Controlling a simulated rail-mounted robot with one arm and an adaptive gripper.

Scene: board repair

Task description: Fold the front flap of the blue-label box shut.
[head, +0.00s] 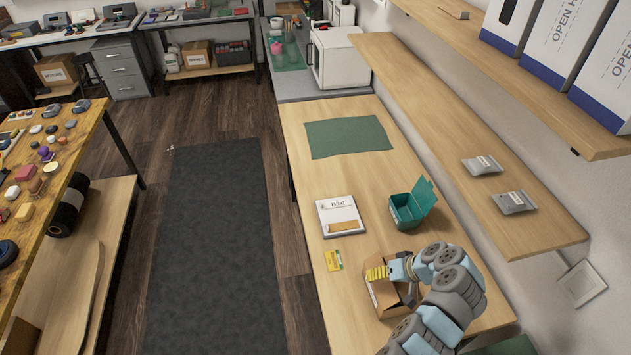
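A brown cardboard box (389,303) stands on the wooden workbench at the lower right of the head view. Its top looks open, with a dark inside and flaps raised at the sides. A small pale patch shows at its left side, but I cannot make out a blue label. My gripper (377,273) reaches in from the right, with its yellow ridged end over the far left part of the box. I cannot tell whether it touches a flap, or whether its fingers are open or shut. My arm hides the box's right side.
A teal open-lidded bin (408,211) stands behind the box. A white board (339,212) and a yellow card (333,260) lie to the left. A green mat (347,137) lies farther back. A shelf with grey pouches (482,165) overhangs the right. The bench (345,310) is clear left of the box.

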